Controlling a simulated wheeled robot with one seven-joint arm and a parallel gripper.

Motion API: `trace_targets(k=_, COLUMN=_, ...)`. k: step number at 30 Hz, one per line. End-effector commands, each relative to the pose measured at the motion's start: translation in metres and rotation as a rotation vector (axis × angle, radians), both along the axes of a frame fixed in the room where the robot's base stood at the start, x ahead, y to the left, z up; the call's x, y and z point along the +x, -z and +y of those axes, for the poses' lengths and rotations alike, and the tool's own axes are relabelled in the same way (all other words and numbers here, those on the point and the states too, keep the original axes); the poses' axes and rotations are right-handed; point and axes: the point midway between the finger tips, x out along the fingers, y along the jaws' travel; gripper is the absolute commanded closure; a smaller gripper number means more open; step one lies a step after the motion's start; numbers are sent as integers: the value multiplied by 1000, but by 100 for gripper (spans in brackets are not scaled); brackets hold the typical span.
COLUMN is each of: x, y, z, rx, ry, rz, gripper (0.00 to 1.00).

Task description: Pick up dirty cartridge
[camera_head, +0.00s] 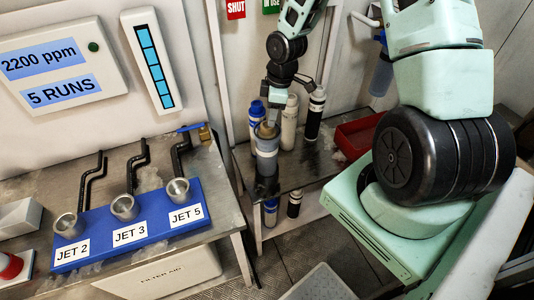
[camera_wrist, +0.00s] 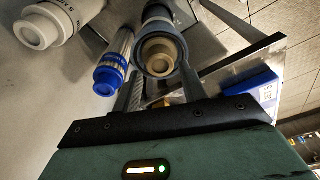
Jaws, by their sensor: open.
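A cartridge with a tan-brown top (camera_head: 267,130) stands upright in a grey-blue cup or housing (camera_head: 267,160) near the front of the metal bench in the head view. I take it to be the dirty cartridge, though no dirt or label can be read. In the wrist view its tan end (camera_wrist: 160,52) lies between my fingers, ringed by the grey-blue housing. My gripper (camera_wrist: 161,76) is open, with a dark finger on either side of it. In the head view my gripper (camera_head: 272,112) comes down from above. I cannot tell whether the fingers touch anything.
A blue-capped cartridge (camera_head: 256,108), a white one (camera_head: 290,122) and a black-and-white one (camera_head: 315,112) stand close behind. The blue one (camera_wrist: 110,75) is near my left finger. A red tray (camera_head: 357,136) lies to the right. A blue jet rack (camera_head: 130,228) sits left.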

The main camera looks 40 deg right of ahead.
Motion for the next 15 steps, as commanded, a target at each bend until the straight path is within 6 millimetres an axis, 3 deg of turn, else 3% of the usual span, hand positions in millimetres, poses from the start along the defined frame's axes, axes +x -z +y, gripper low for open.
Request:
trace_targets(k=9, x=8, y=38, z=9, rx=1, ry=-1, rz=3, gripper=58)
trace_targets(k=15, x=9, y=47, z=10, rx=0, ry=-1, rz=0, gripper=58)
